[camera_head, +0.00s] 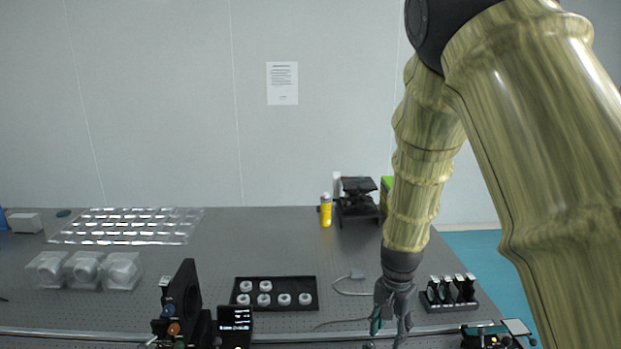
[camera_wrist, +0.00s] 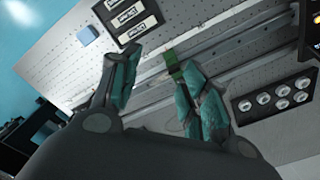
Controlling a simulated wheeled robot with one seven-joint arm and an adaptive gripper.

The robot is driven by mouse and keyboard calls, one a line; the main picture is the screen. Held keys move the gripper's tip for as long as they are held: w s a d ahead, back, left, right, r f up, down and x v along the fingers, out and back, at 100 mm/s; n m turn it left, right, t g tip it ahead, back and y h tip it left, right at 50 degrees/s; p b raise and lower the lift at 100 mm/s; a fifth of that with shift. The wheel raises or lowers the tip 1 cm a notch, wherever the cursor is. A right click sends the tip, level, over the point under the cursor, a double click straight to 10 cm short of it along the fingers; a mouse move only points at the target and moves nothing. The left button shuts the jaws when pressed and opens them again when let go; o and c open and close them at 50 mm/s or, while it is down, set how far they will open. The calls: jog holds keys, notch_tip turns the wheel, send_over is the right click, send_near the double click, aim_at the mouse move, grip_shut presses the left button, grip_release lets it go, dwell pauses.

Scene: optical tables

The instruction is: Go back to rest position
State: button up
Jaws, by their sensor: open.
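My gripper (camera_head: 391,318) hangs at the end of my arm near the front edge of the optical table (camera_head: 210,262), right of centre in the head view. In the wrist view my gripper (camera_wrist: 158,85) has its two teal-padded fingers spread apart, with nothing held between them. A small green thing (camera_wrist: 172,62) shows by the right finger in the wrist view; I cannot tell if it touches the finger.
A black tray (camera_head: 311,305) with several white rings lies left of my gripper. A black rack (camera_head: 449,306) of optics stands right of it. A dark mount (camera_head: 187,290) and a lit display (camera_head: 235,327) stand front left. Clear boxes (camera_head: 84,270) and a yellow bottle (camera_head: 326,211) stand farther off.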

jog(key=s+d+f+n, duration=0.1)
jog(key=s+f, duration=0.3)
jog(key=f, duration=0.3)
jog(key=s+d+f+n, duration=0.1)
jog(key=s+d+f, duration=0.1)
jog(key=s+f, duration=0.3)
jog(key=s+d+f+n, duration=0.1)
jog(key=s+f, duration=0.3)
jog(key=f, duration=0.5)
jog(key=shift+s+d+n+h, duration=0.25)
jog(key=shift+s+n+h, duration=0.15)
jog(key=s+f+n, duration=0.1)
jog(key=s+f, duration=0.3)
jog(key=s, duration=0.3)
jog(key=s+f+n+y, duration=0.1)
jog(key=s+f+n, duration=0.15)
jog(key=s, duration=0.45)
jog(key=s+f+n, duration=0.1)
jog(key=s+f, duration=0.3)
jog(key=s, duration=0.4)
notch_tip(320, 180, down, 12)
jog(key=b, duration=1.1)
jog(key=shift+w+a+r+b, duration=0.2)
jog(key=shift+w+a+b, duration=0.05)
jog(key=shift+b, duration=0.05)
